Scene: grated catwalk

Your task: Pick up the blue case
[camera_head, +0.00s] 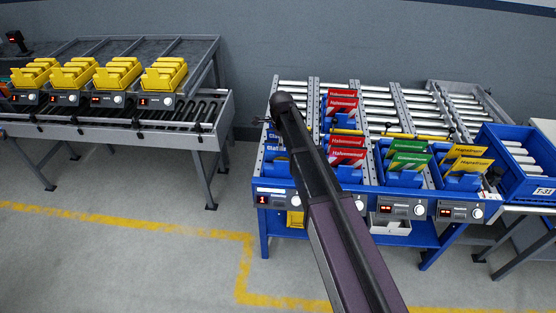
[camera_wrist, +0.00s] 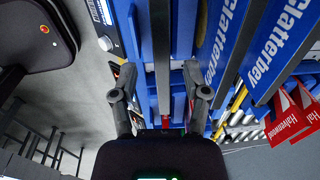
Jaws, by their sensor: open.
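Blue cases lettered in white stand in the left bin of the blue roller rack; they show partly behind my arm in the head view (camera_head: 273,154). In the wrist view, a blue case (camera_wrist: 222,38) lettered "Clatterbey" is right of my gripper (camera_wrist: 160,78), with a second blue case (camera_wrist: 280,48) beyond it. My gripper's two fingers are apart, with blue and grey rack parts showing between them. I see no case held.
Red cases (camera_head: 347,148), green cases (camera_head: 408,156) and yellow cases (camera_head: 466,161) fill bins to the right. A blue crate (camera_head: 526,184) stands at the far right. Yellow bins (camera_head: 164,76) line the left conveyor (camera_head: 130,120). Floor between the conveyors is clear.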

